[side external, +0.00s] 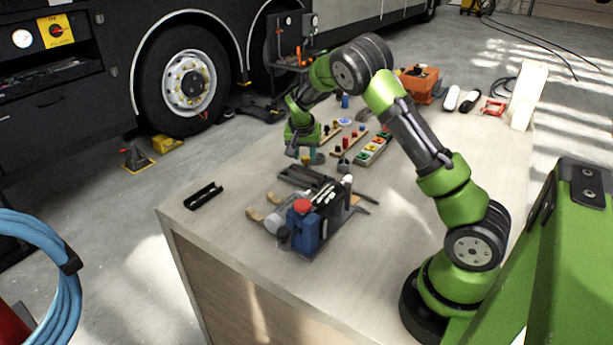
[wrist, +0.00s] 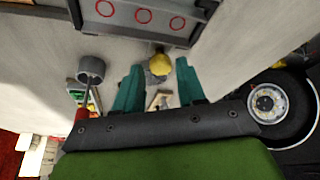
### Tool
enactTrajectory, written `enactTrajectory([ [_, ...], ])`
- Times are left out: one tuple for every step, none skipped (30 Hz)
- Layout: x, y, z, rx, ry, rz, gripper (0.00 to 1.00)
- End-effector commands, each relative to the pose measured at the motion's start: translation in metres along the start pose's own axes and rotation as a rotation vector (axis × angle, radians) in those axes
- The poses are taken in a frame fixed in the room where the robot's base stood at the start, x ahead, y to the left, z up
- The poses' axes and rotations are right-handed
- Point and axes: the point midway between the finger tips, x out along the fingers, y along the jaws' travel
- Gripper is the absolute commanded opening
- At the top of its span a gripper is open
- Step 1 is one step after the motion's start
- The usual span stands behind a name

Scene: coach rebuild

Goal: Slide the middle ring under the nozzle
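My gripper (wrist: 160,66) points down with its two teal fingers apart; nothing is gripped. In the side view my gripper (side external: 311,156) hangs low over the table, just behind a dark grey slotted fixture (side external: 302,178). I cannot pick out the rings in the side view. A yellow-topped grey piece (wrist: 159,63) appears between the fingertips. I cannot tell which part is the nozzle.
A blue machine with a red knob (side external: 305,228) stands nearer the table's front edge. Boards with coloured pegs (side external: 373,148) lie behind my gripper. A grey cylinder (wrist: 90,68) is left of the fingers in the wrist view.

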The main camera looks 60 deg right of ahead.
Motion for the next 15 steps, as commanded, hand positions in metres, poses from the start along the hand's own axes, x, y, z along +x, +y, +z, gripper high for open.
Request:
enactTrajectory([
  [0.0058,0.0002,-0.0001,0.000,-0.001,0.001,0.40],
  [0.0080,0.0002,-0.0002,0.000,0.000,0.001,0.40],
  [0.0107,0.0002,-0.0003,0.000,0.000,0.001,0.40],
  [0.0123,0.0003,-0.0002,0.000,0.000,0.000,0.40],
  [0.0134,0.0002,-0.0002,0.000,0.000,0.000,0.40],
  [0.0144,0.0002,-0.0001,0.000,0.000,0.000,0.40],
  [0.0148,0.0001,-0.0001,0.000,0.000,0.000,0.40],
  [0.0150,0.0000,-0.0001,0.000,0.000,-0.001,0.40],
  [0.0151,0.0000,-0.0001,0.000,0.000,-0.001,0.40],
  [0.0150,-0.0001,0.0000,0.000,0.000,-0.001,0.40],
  [0.0149,-0.0001,0.0000,0.000,0.000,-0.001,0.40],
  [0.0148,-0.0001,0.0000,0.000,0.000,-0.001,0.40],
  [0.0148,-0.0001,0.0000,0.000,0.000,-0.001,0.40],
  [0.0148,-0.0001,0.0000,0.000,0.000,-0.001,0.40],
  [0.0147,-0.0001,0.0000,0.000,0.000,-0.001,0.34],
])
